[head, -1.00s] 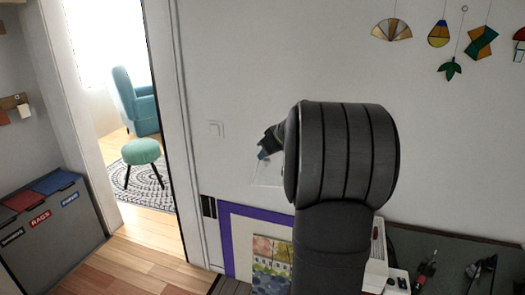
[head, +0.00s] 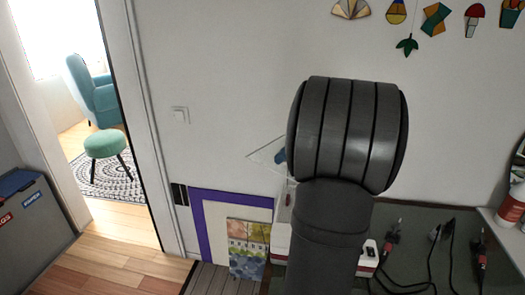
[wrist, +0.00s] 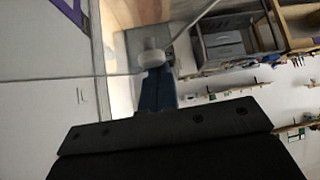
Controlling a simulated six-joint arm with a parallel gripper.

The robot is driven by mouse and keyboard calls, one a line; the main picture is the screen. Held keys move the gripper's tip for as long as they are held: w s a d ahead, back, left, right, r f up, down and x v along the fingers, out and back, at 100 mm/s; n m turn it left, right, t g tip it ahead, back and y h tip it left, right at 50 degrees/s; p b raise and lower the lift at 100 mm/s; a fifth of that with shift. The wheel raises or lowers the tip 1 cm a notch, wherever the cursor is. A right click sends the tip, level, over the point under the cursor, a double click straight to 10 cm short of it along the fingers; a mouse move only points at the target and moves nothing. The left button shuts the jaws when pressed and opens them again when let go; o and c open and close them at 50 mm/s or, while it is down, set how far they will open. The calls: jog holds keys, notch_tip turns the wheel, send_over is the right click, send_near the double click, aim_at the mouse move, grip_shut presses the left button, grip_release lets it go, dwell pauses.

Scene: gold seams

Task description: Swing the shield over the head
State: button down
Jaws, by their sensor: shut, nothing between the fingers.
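A clear, thin-edged pane, which looks like the shield (head: 264,152), shows against the wall just left of my arm in the head view. My gripper (head: 281,157) is mostly hidden behind my own arm there; only a bit of blue shows beside the pane. In the wrist view my gripper (wrist: 154,73) has blue fingers that are shut, with a white round knob (wrist: 152,58) at their tips. Thin pale lines run out from near the knob, perhaps the shield's edges. I cannot tell whether the fingers touch the knob. The head is not clearly visible.
A dark bench mat (head: 420,228) with cables and red-handled tools lies to the right. A purple-edged board (head: 197,225) and a picture (head: 247,248) stand against the wall below the pane. Stained-glass pieces hang on the wall above. A doorway opens at left.

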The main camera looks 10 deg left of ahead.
jog(key=d, duration=0.3)
jog(key=w+d, duration=0.1)
jog(key=d, duration=0.2)
jog(key=w+d, duration=0.1)
jog(key=d, duration=0.2)
jog(key=shift+w+d, duration=0.2)
jog(key=shift+d, duration=0.1)
jog(key=shift+w+d, duration=0.45)
jog(key=shift+d, duration=0.35)
jog(key=shift+d+f, duration=0.1)
jog(key=shift+s, duration=0.1)
jog(key=s+a, duration=0.1)
jog(key=s+a+r, duration=0.1)
jog(key=s+a, duration=0.1)
jog(key=shift+a, duration=0.2)
jog(key=w+d+r, duration=0.5)
jog(key=r, duration=0.2)
jog(key=shift+r, duration=0.25)
jog(key=shift+a+f, duration=0.1)
jog(key=shift+a, duration=0.05)
